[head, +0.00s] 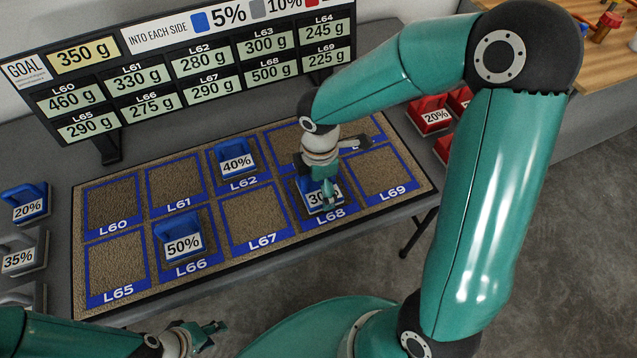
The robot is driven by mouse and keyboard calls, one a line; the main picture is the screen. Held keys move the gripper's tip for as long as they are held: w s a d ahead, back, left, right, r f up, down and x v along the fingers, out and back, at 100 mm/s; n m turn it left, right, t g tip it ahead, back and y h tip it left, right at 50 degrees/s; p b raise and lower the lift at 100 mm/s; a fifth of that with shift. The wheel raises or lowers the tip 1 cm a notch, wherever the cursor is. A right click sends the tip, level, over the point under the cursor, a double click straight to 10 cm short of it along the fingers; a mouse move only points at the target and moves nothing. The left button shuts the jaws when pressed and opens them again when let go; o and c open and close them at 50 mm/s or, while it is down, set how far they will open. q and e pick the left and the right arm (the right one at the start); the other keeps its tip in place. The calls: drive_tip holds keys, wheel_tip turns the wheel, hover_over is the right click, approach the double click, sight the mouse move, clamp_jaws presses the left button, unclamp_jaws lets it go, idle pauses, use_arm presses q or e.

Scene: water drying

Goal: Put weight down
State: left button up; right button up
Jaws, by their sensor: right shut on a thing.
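My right gripper (327,190) is at slot L68 (346,217) on the brown mat (120,291), shut on a blue weight (312,201) labelled 30%. The weight appears to be inside the blue frame of L68; whether it touches the mat I cannot tell. The gripper hides part of it. A blue 40% weight (236,164) sits in L62, and a blue 50% weight (181,245) sits in L66. My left gripper (214,329) is low in the view, in front of the mat, apart from any weight; its fingers look separated and empty.
A goal board (190,70) with gram values stands behind the mat. Blue 20% (28,206) and grey 35% (20,257) weights are at the left edge. Red 20% weights (434,116) are behind my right arm. Slots L60, L61, L65, L67 and L69 look empty.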

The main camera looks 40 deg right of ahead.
drive_tip(key=o, duration=1)
drive_tip(key=shift+f, duration=0.1)
drive_tip(key=shift+r, duration=0.35)
wheel_tip(320, 180, up, 12)
drive_tip(key=shift+f+p, duration=0.2)
drive_tip(key=shift+p, duration=0.65)
